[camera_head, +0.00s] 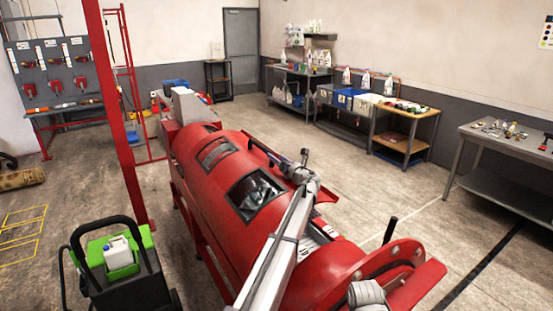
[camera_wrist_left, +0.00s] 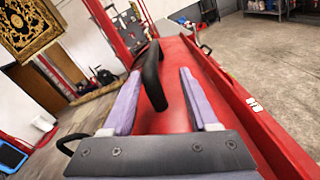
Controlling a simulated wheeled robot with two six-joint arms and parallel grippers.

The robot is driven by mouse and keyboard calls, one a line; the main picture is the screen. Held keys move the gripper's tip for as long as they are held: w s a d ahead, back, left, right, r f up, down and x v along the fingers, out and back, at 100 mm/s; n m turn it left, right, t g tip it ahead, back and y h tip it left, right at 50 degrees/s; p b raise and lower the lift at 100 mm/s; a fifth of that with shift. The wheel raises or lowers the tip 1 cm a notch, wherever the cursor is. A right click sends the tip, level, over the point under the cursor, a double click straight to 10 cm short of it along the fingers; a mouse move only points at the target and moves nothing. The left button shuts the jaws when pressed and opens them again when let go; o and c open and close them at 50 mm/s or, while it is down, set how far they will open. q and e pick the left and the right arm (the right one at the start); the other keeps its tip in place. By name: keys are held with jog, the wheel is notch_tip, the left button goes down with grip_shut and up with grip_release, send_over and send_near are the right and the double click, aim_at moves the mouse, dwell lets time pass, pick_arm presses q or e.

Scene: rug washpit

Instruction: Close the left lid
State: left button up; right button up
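A long red cylindrical machine (camera_head: 217,185) lies across the middle of the head view. Its top has dark window-like openings, and grey material shows in the nearest opening (camera_head: 258,192). A black bar handle (camera_head: 261,153) shows just beyond that opening. My left gripper (camera_head: 298,163) is over the far side of the machine, near this handle. In the left wrist view the purple fingers of my left gripper (camera_wrist_left: 160,74) are spread apart. A curved black handle (camera_wrist_left: 153,76) on a red panel (camera_wrist_left: 174,112) stands between them. I cannot tell whether they touch it. My right gripper is not visible.
A red post (camera_head: 112,110) rises left of the machine. A black and green cart with a white canister (camera_head: 117,252) stands at the lower left. Another black handle (camera_head: 390,231) sticks up at the near end. Floor on the right is clear up to the metal table (camera_head: 515,145).

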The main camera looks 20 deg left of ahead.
pick_arm(q)
jog(key=shift+s+d, duration=0.1)
jog(key=shift+d, duration=0.05)
jog(key=shift+v, duration=4.4)
